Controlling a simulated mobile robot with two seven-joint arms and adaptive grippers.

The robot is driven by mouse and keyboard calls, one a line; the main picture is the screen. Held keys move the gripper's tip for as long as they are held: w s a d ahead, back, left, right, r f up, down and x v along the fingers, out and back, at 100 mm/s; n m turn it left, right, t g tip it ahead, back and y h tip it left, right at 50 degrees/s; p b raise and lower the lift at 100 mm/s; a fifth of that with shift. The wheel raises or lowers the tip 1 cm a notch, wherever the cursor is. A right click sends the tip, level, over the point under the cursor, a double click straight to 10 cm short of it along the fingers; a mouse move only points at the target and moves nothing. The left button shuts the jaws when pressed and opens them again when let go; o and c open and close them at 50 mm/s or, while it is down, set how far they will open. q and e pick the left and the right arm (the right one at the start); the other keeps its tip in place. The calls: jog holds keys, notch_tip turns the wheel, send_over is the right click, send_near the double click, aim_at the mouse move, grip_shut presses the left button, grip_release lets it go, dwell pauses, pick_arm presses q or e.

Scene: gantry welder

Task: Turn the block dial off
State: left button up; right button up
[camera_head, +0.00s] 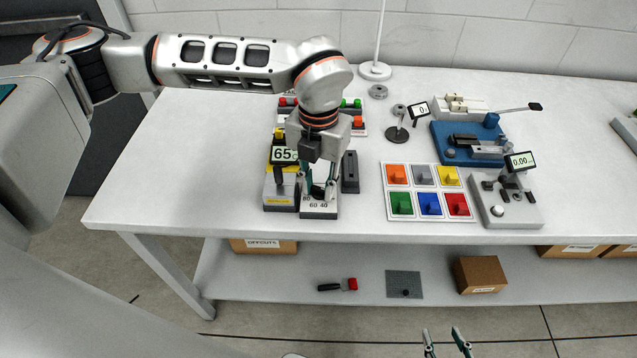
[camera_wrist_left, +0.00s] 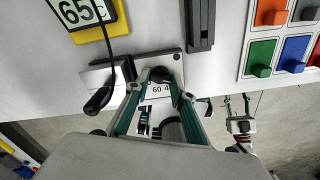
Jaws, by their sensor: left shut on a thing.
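The dial block (camera_head: 318,211) is a pale block with the numbers 80, 60 and 40 on its face, near the front edge of the bench. In the left wrist view its dark dial knob (camera_wrist_left: 159,75) sits between the fingertips of my left gripper (camera_wrist_left: 160,88). My left gripper (camera_head: 319,190) points down over the block and is shut on the knob, hiding much of it in the head view. The display beside it reads 65 (camera_head: 285,155). My right gripper (camera_head: 446,340) is empty, fingers apart, low in front of the bench.
Left of the block stands a grey unit with a black handle (camera_head: 280,186); a dark bar (camera_head: 350,172) lies to the right. Further right are a tray of coloured blocks (camera_head: 428,176), a blue vise (camera_head: 470,150) and a gauge stand (camera_head: 508,205). The front left benchtop (camera_head: 180,190) is clear.

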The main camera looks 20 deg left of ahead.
aim_at(319, 189)
pick_arm(q)
jog(key=shift+r, duration=0.1)
jog(key=o, duration=1.1)
notch_tip(319, 189, up, 12)
dwell(0.4)
